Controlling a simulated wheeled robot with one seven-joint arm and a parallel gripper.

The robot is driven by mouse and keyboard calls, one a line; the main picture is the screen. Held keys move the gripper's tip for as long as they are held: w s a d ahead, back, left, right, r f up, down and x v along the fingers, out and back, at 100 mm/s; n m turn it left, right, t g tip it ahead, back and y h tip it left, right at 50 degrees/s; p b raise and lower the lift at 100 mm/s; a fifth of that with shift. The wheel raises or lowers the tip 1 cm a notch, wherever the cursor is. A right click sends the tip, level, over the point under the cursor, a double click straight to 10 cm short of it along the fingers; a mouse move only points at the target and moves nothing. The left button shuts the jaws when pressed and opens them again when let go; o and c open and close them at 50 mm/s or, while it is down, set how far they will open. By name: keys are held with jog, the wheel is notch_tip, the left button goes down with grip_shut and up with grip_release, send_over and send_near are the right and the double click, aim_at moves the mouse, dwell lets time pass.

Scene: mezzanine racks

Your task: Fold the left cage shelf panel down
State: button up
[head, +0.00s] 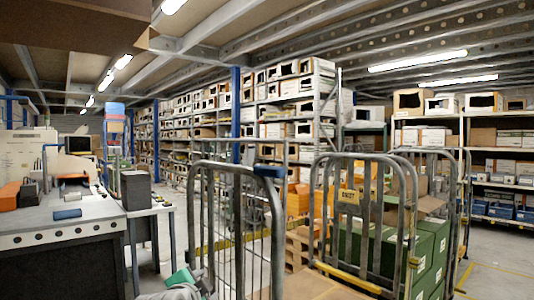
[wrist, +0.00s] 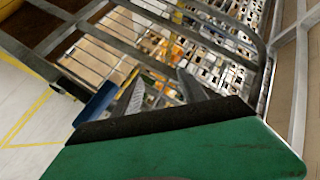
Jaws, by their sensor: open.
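The left cage (head: 193,215) is a grey tubular frame with upright wires, standing in the middle of the head view. A barred panel with a rounded top (head: 279,235) stands upright in it, with a dark blue grip (head: 268,171) on its top bar. My gripper (head: 205,281) is low at the left of this cage, partly cut off by the frame's lower edge. In the wrist view my gripper (wrist: 160,88) has its two grey fingers apart with nothing held. Grey wire mesh (wrist: 215,45) and tubes lie beyond the fingers. A blue piece (wrist: 97,102) shows beside the left finger; contact cannot be told.
A workbench (head: 65,225) stands at the left. Wooden pallets (head: 300,245) lie between the cages. Racks fill the back. Clear floor shows at the far right.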

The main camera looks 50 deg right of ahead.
jog(key=s+d+r+m+g+h+p, duration=0.1)
jog(key=d+r+m+h+p, duration=0.15)
jog(key=r, duration=0.45)
jog(key=s+d+r+m+h+p, duration=0.1)
jog(key=d+r+m, duration=0.15)
jog(key=r, duration=0.45)
jog(key=m+g+h+p, duration=0.3)
jog(key=m+h+p, duration=0.1)
jog(key=m, duration=0.2)
send_near(265, 172)
jog(key=f+x, duration=0.1)
jog(key=x, duration=0.3)
jog(key=p+x, duration=0.1)
jog(key=x, duration=0.1)
jog(key=p+x, duration=0.1)
jog(key=x, duration=0.1)
jog(key=r+x, duration=0.1)
jog(key=x, duration=0.2)
jog(key=shift+s+a+p, duration=0.1)
jog(key=shift+p, duration=0.3)
jog(key=shift+d+f, duration=0.1)
jog(key=shift+d, duration=0.4)
jog(key=shift+c, duration=0.4)
grip_shut()
jog(key=shift+r, duration=0.25)
